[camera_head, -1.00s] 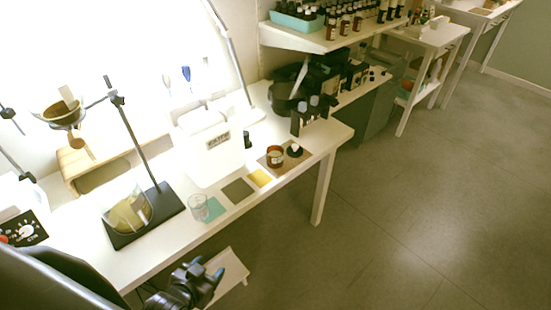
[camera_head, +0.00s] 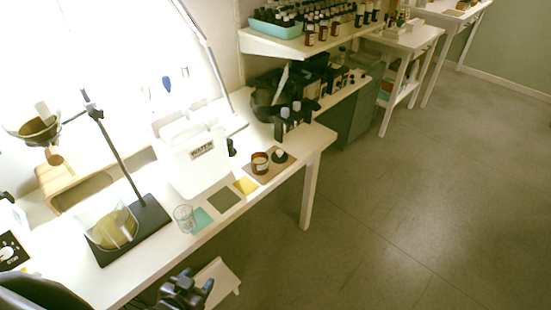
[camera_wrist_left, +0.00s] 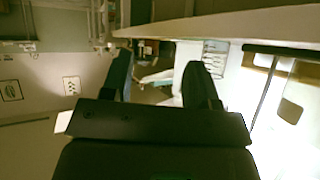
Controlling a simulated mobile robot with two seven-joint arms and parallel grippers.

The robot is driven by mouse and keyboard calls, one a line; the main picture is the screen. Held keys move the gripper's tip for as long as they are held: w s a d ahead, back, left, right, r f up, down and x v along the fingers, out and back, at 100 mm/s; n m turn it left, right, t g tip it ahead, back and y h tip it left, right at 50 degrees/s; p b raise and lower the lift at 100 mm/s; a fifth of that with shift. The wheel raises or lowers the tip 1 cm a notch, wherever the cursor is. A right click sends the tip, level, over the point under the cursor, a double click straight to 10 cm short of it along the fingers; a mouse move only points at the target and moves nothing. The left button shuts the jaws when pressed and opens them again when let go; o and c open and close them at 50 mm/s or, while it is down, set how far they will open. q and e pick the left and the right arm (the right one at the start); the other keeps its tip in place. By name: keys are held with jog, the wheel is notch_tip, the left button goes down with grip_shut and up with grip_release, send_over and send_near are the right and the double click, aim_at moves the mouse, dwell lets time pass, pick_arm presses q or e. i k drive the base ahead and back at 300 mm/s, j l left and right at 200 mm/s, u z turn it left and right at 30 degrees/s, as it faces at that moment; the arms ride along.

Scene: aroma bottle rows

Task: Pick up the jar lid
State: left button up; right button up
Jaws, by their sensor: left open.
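The jar lid (camera_head: 280,156), dark and round with a pale knob, lies on a brown mat (camera_head: 263,174) at the right end of the white bench. An open amber jar (camera_head: 260,163) stands beside it on the same mat. My left gripper (camera_head: 197,283) is low at the front of the bench, outside its edge, well apart from the lid. Its two dark fingers are spread and empty, and show in the left wrist view (camera_wrist_left: 160,75). I cannot make out the lid in the wrist view. My right gripper is not in view.
A white water container (camera_head: 190,165) stands behind the mats. A glass beaker (camera_head: 184,219) is near the front edge. A stand on a black base (camera_head: 150,215) is at left. Dark bottles and equipment (camera_head: 290,112) are behind the lid. The floor at right is clear.

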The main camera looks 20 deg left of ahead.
aim_at(279, 156)
jog(key=i+l+u, duration=0.1)
jog(key=u, duration=0.9)
jog(key=i+l+u, duration=0.2)
jog(key=l+u, duration=0.2)
jog(key=i+l+u, duration=0.15)
jog(key=l+u, duration=0.2)
jog(key=i+l+u, duration=0.15)
jog(key=l, duration=0.25)
jog(key=l+u, duration=0.15)
jog(key=l, duration=0.3)
